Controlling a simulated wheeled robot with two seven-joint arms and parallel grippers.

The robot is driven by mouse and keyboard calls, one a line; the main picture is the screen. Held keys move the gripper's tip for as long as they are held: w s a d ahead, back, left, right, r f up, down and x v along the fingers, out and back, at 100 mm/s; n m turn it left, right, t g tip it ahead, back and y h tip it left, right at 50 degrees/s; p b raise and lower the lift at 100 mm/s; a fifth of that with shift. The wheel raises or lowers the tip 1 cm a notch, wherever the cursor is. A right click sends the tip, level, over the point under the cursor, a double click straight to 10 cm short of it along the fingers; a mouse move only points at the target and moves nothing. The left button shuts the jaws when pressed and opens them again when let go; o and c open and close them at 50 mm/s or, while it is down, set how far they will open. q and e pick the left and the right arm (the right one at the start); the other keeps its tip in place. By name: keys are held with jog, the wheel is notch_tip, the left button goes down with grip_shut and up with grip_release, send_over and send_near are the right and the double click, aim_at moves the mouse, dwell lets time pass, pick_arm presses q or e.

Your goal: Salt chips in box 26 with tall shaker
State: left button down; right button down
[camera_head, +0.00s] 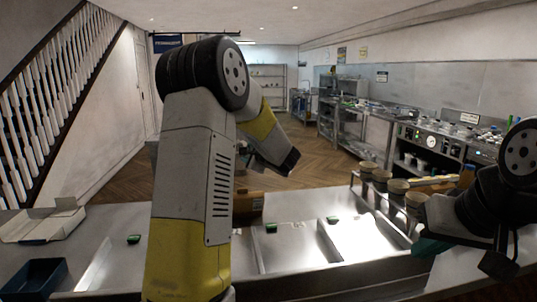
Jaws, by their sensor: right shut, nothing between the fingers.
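An open pale box (45,222) with raised lid flaps stands on the counter at the left. I cannot read a number on it or see chips in it. Several pale cups with tan tops (398,187) stand in a row at the right; I cannot tell whether one is the tall shaker. My right gripper (500,262) is shut and empty, low at the right edge, above the counter's right part. My left arm rises through the middle and hides part of the counter; its gripper does not show.
A dark blue tray (33,280) lies at the front left. The steel counter (185,262) has small green tags on it. A brown rounded object (248,207) sits behind my left arm. Teal material (430,246) lies beside my right arm. Beyond are open wooden floor and a steel bench.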

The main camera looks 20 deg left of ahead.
aim_at(240, 144)
pick_arm(q)
jog(key=s+r+m+g, duration=0.1)
jog(key=m, duration=0.1)
jog(key=a+r+m+g, duration=0.1)
jog(key=m, duration=0.1)
jog(key=shift+s+g, duration=0.3)
jog(key=shift+s, duration=0.1)
jog(key=s+r+m+g, duration=0.1)
jog(key=m, duration=0.1)
jog(key=a+m+g+y, duration=0.1)
jog(key=shift+s+r+m+g, duration=0.4)
